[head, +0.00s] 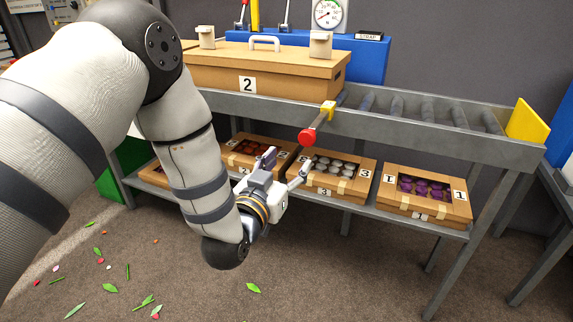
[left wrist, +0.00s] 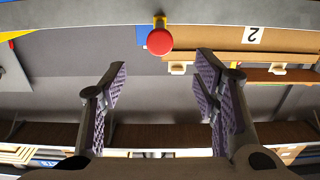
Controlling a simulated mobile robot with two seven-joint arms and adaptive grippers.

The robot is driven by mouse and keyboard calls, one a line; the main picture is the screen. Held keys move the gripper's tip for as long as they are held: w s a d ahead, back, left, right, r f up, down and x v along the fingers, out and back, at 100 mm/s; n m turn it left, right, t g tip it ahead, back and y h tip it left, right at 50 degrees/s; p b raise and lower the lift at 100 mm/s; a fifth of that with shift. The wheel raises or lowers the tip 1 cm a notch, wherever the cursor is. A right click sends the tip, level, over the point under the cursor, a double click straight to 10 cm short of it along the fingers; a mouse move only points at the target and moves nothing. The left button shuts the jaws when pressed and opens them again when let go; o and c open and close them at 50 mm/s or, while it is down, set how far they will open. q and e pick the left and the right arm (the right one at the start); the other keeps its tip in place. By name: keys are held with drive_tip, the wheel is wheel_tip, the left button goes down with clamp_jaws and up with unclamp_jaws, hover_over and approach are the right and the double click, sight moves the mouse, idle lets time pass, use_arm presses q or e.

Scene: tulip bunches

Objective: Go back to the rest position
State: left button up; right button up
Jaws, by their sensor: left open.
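My left gripper (head: 286,172) is open and empty in the head view. It is in front of the lower shelf, near the box marked 3. In the left wrist view its two padded fingers (left wrist: 160,85) are spread wide with nothing between them. My left arm fills the left side of the head view and hides part of the bench and shelf. My right gripper is in neither view.
A metal roller bench (head: 430,135) carries a cardboard box (head: 270,72) marked 2. A red-ended lever (head: 307,136) juts from its front edge. Crates of red, white and purple contents (head: 428,210) fill the lower shelf. Leaves and petals litter the floor; the floor in front is otherwise clear.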

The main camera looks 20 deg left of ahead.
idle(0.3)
use_arm(q)
drive_tip(key=s+f+g+p, duration=0.1)
drive_tip(key=s+f+g, duration=0.8)
drive_tip(key=s+f, duration=0.95)
drive_tip(key=s+f+g, duration=0.2)
drive_tip(key=s+g, duration=0.2)
drive_tip(key=s, duration=0.6)
drive_tip(key=s+a+f+g+p, duration=0.1)
drive_tip(key=s+f+g, duration=0.1)
drive_tip(key=s, duration=0.8)
drive_tip(key=s+a+f+g, duration=0.1)
drive_tip(key=s+f+g, duration=0.2)
drive_tip(key=s, duration=0.7)
drive_tip(key=g, duration=0.2)
drive_tip(key=shift+s+a+n+g+y, duration=0.25)
drive_tip(key=shift+s+n+g+y, duration=0.05)
drive_tip(key=shift+s+n, duration=0.1)
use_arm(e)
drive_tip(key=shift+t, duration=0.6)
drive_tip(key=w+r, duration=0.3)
